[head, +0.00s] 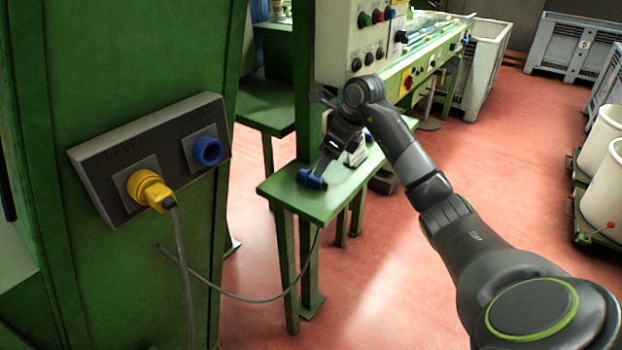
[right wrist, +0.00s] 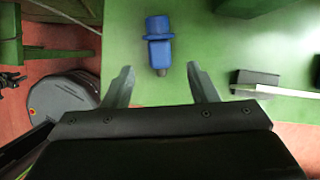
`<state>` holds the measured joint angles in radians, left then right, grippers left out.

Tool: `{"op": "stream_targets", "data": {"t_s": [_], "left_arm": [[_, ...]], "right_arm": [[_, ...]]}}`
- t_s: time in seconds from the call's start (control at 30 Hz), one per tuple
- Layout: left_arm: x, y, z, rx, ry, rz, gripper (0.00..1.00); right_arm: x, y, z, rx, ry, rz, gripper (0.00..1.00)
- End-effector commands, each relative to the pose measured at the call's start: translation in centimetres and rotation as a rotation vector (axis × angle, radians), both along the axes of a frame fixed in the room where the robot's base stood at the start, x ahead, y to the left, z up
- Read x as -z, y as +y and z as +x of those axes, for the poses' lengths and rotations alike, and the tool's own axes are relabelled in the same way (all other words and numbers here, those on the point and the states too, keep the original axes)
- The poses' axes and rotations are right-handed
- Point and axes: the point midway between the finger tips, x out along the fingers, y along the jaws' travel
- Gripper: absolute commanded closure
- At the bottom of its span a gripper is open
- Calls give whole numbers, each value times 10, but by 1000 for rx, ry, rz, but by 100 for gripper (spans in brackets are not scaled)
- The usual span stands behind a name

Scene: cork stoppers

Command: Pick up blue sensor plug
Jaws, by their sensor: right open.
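The blue sensor plug (head: 311,179) lies on a green bench top (head: 335,203) in the head view, near the bench's left edge. In the right wrist view the blue plug (right wrist: 158,42) lies just beyond and between the fingertips, apart from them. My right gripper (head: 322,170) reaches down over the bench at the plug. In the right wrist view the right gripper (right wrist: 160,75) is open with nothing between its fingers. My left gripper is not in view.
A grey panel (head: 100,160) on a green column holds a yellow plug (head: 148,190) with a cable and an empty blue socket (head: 207,151). A dark-and-white object (right wrist: 256,84) lies right of the gripper on the bench. White tubs stand at far right.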

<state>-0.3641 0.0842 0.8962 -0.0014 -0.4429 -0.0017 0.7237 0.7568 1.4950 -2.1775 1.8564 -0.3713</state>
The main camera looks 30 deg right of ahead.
Motion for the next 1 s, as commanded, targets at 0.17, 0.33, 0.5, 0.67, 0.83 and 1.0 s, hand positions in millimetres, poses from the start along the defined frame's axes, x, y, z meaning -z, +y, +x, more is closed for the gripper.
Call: {"op": "stream_targets", "data": {"t_s": [0.17,0.33,0.5,0.67,0.83,1.0], "left_arm": [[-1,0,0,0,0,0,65],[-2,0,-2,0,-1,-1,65],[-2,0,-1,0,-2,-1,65],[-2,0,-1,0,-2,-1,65],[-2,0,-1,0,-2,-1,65],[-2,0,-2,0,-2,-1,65]], "right_arm": [[15,3,3,-1,2,2,47],[40,8,10,-1,2,5,47],[54,11,15,-1,-1,2,47],[54,10,15,-1,-2,1,47],[54,10,15,-1,-2,1,67],[54,10,15,-1,-2,1,89]]}}
